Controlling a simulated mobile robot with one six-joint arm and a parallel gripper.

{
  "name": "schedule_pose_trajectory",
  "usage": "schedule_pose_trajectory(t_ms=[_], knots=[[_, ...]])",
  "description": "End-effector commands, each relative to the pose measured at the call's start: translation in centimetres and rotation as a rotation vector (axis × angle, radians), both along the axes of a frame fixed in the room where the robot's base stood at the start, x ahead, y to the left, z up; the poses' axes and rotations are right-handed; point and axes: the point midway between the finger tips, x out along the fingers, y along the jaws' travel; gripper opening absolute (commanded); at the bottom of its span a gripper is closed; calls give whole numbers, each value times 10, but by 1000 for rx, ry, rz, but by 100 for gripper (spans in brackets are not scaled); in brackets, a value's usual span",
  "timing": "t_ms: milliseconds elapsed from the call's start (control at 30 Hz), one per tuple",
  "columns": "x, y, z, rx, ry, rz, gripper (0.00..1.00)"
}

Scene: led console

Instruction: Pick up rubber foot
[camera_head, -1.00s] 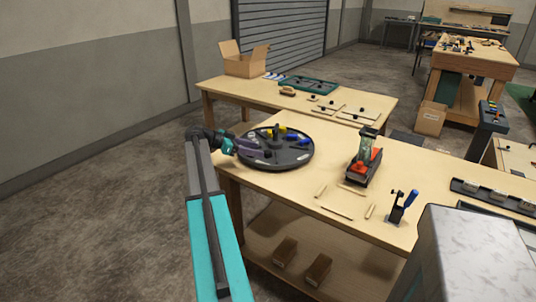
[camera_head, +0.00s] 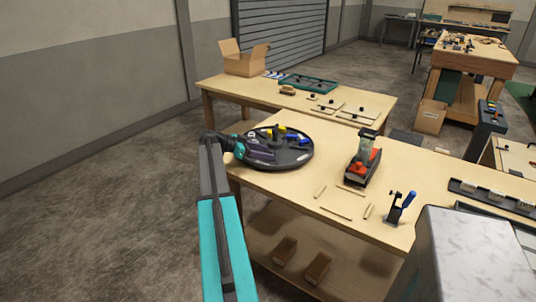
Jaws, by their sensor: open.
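My gripper (camera_head: 268,155) is over the left part of a dark round tray (camera_head: 302,159) on the near workbench. Its jaws are open, and no object shows between them. The tray holds small yellow pieces (camera_head: 282,130), blue pieces (camera_head: 298,140) and dark pieces. I cannot tell which small dark piece is the rubber foot; against the dark tray they blend together, and my gripper hides part of the tray's left side.
A red and black tool (camera_head: 362,165) stands right of the tray on the workbench (camera_head: 325,180). Thin wooden strips (camera_head: 336,213) and a blue-handled clamp (camera_head: 405,203) are nearer. The back table holds a cardboard box (camera_head: 245,62) and a green tray (camera_head: 308,84).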

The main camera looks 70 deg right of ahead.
Motion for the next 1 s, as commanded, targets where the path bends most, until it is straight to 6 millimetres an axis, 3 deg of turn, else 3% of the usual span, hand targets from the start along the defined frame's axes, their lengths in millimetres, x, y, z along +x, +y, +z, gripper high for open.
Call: schedule_pose_trajectory(t_ms=[400, 433, 700, 1000], knots=[[1, 0, 0, 0, 0, 0, 50], [1, 0, 0, 0, 0, 1, 48], [1, 0, 0, 0, 0, 0, 6], [1, 0, 0, 0, 0, 0, 6]])
